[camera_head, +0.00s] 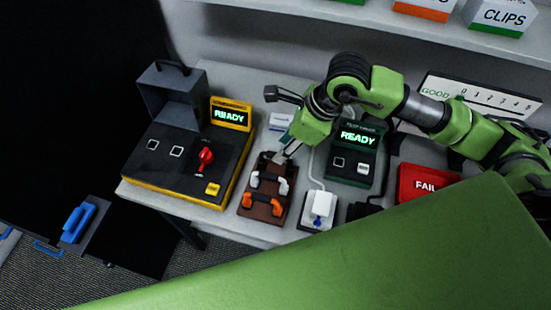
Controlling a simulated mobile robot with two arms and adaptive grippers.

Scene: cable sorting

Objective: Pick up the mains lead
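A brown rack (263,217) on the white bench holds short bent leads. An orange lead (262,204) lies at its near end and a white lead (269,181) lies behind it. Something dark shows at the far end, partly hidden by my gripper. I cannot tell which of these is the mains lead. My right gripper (283,157) points down over the far end of the rack, close to the dark item. Its fingers are small and partly covered, so I cannot tell whether they are open or hold anything. My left gripper is out of view.
A yellow-edged tester (180,190) with a red switch stands left of the rack. A white box (318,211) and a green tester (352,170) stand to the right, near a red FAIL tray (425,184). A shelf (400,25) runs above. A blue-handled item (78,222) is at lower left.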

